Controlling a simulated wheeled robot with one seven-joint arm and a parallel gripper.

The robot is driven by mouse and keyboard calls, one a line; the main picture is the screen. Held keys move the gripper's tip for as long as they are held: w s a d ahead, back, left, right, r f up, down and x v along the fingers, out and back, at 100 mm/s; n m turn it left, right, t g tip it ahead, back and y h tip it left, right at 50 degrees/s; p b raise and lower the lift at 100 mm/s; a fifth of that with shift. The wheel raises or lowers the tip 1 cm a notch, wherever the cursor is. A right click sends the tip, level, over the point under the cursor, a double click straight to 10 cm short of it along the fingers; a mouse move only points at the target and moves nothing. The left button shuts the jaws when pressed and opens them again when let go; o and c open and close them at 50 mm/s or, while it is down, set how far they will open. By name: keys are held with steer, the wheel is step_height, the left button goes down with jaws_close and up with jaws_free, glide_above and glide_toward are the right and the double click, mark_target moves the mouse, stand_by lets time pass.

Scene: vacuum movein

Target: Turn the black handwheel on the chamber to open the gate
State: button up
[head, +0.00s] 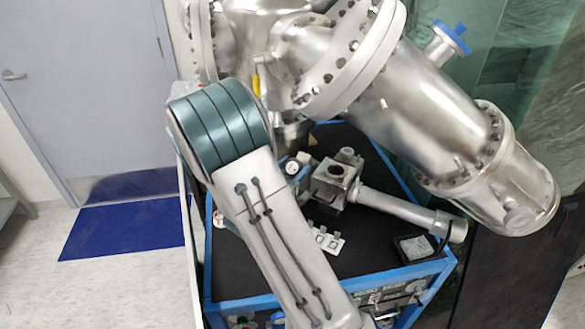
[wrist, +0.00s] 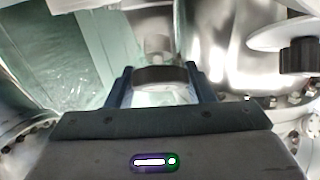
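My gripper (wrist: 161,82) shows in the wrist view with its two dark fingers wide apart. In the head view the steel chamber (head: 430,110) fills the upper right.
A blue-framed cart (head: 320,283) with a black top stands under the chamber. A small steel valve block (head: 335,182) with a tube sits on it. A blue-capped port (head: 452,38) sticks up from the chamber. Open floor with a blue mat (head: 125,228) lies at left.

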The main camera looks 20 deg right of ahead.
steer(key=shift+n+t+y, duration=0.6)
steer(key=shift+n+t, duration=0.1)
steer(key=shift+n, duration=0.4)
steer(key=o, duration=1)
steer(key=b+v, duration=0.2)
steer(key=v, duration=1.2)
steer(key=shift+w, duration=0.1)
